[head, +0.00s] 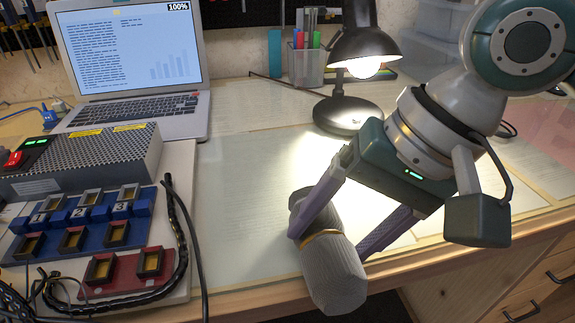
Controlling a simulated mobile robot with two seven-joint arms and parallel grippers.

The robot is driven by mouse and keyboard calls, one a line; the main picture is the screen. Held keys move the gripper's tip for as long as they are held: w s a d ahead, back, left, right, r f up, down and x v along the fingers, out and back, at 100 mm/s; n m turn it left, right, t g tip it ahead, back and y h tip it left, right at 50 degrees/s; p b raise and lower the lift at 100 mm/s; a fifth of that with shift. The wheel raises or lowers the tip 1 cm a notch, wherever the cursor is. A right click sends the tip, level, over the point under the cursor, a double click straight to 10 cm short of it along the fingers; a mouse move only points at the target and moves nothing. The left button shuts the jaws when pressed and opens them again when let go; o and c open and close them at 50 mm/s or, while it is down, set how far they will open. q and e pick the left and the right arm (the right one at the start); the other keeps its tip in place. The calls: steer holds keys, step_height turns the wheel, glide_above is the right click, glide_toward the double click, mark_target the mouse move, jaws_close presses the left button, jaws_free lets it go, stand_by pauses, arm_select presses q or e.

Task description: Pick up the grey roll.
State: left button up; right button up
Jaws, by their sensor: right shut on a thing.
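The grey roll (334,274) is a ribbed grey bundle with a tan band around its middle. It is tilted and shows at the front edge of the desk, at the lower middle of the head view. My right gripper (332,239) comes in from the upper right and is shut on the roll, with one purple finger on its left side and the other at its right. Part of the roll's upper end is hidden behind the finger. I cannot tell whether the roll touches the desk. My left gripper is not in view.
A lit black lamp (345,112) stands behind my right gripper, near a pen cup (306,68). An open laptop (130,62) stands at the back left. A device board with blue (60,240) and red (125,275) socket blocks and loose cables is at the left. The desk middle (245,200) is clear.

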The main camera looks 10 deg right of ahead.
steer(key=c, duration=0.6)
steer(key=shift+o, duration=0.2)
steer(key=shift+r, duration=0.1)
